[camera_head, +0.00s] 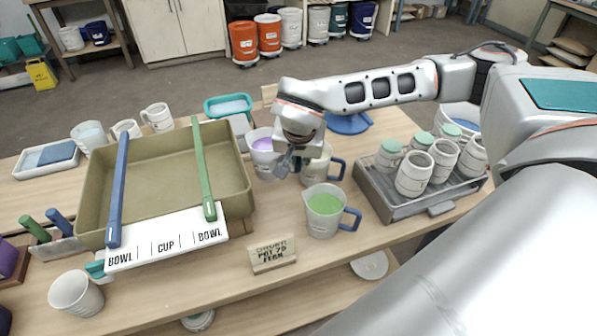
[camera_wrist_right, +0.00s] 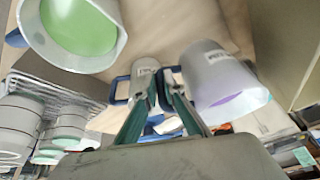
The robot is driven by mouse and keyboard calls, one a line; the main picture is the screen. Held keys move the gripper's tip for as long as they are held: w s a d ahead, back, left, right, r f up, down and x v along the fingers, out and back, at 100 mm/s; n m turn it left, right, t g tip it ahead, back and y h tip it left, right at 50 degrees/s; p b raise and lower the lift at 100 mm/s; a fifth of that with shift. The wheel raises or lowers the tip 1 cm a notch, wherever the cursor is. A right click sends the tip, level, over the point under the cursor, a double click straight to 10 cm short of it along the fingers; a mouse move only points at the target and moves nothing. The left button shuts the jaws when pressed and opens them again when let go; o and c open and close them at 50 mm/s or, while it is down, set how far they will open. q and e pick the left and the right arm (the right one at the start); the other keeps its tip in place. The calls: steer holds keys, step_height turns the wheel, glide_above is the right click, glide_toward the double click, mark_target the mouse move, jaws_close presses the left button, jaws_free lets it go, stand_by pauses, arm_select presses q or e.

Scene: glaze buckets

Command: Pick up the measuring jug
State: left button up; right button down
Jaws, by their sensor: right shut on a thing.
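A pale measuring jug with purple glaze (camera_head: 262,158) is behind the front row on the table; it shows at the right of the wrist view (camera_wrist_right: 212,82). My right gripper (camera_head: 287,165) is between it and a pale jug with a blue handle (camera_head: 317,170). In the wrist view the fingers (camera_wrist_right: 163,90) close at the purple jug's blue handle. I cannot tell whether its base touches the table. A jug with green glaze (camera_head: 324,207) and a blue handle stands nearer the front; it fills the upper left of the wrist view (camera_wrist_right: 85,28). My left gripper is out of view.
An olive tray (camera_head: 165,200) with a blue and a green stick across its rims is left. A grey rack (camera_head: 412,206) of lidded jars is right. An order card (camera_head: 272,256) stands at the front edge. A teal tub (camera_head: 228,107) is behind.

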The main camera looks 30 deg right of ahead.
step_height(320, 180, up, 13)
stand_by(0.9)
stand_by(0.9)
stand_by(1.1)
